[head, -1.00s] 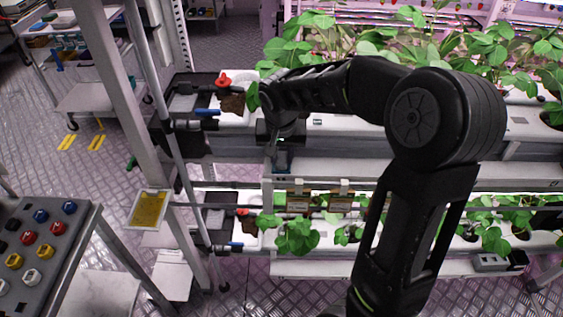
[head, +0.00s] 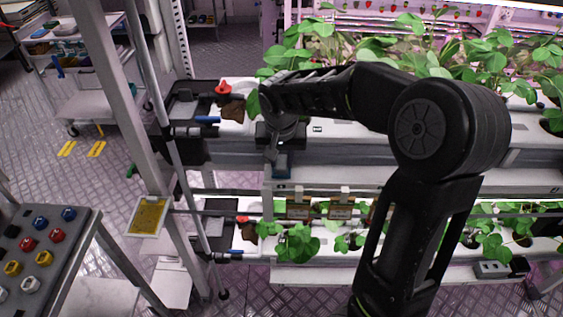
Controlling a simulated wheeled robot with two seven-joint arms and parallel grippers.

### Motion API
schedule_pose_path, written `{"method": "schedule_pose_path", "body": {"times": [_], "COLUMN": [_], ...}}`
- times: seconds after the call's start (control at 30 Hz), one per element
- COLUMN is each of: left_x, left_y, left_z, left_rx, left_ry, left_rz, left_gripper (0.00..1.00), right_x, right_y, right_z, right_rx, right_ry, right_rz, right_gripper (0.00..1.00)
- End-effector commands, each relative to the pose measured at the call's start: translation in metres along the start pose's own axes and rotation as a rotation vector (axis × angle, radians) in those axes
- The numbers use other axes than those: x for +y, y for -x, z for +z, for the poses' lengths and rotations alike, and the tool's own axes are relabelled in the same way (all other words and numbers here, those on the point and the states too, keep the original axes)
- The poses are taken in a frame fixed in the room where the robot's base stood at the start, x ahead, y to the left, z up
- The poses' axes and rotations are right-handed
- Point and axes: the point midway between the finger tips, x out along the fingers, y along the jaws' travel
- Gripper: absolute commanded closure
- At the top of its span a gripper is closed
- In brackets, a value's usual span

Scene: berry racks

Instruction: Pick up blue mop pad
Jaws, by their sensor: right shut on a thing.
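My right gripper (head: 277,150) hangs from the black arm in front of the rack, at the left end of the upper planter channel. It is shut on a small, dull blue piece, which I take to be the blue mop pad (head: 282,165). Only a part of the pad shows below the fingers, against the pale shelf edge. The fingers and wrist hide the rest, and I cannot tell whether the pad touches the shelf. My left gripper is not in view.
Plant rows fill the rack; the lower channel (head: 390,252) runs below. A grey rack post (head: 118,100) and yellow sticky card (head: 148,214) stand left of the gripper.

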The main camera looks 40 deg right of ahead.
Motion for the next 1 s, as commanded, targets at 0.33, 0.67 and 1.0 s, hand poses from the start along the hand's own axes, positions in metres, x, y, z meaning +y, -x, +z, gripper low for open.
{"method": "schedule_pose_path", "body": {"times": [0.33,0.67,1.0], "left_x": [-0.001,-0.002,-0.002], "left_y": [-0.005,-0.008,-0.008], "left_z": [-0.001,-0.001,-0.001], "left_rx": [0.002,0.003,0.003], "left_ry": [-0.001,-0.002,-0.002], "left_rz": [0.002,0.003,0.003], "left_gripper": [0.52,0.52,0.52], "right_x": [-0.001,-0.001,0.0], "right_y": [0.05,0.119,0.161], "right_z": [-0.015,-0.034,-0.045], "right_rx": [0.005,0.005,0.001], "right_ry": [-0.002,-0.001,0.0], "right_rz": [-0.004,-0.004,-0.001], "right_gripper": [1.0,1.0,1.0]}}
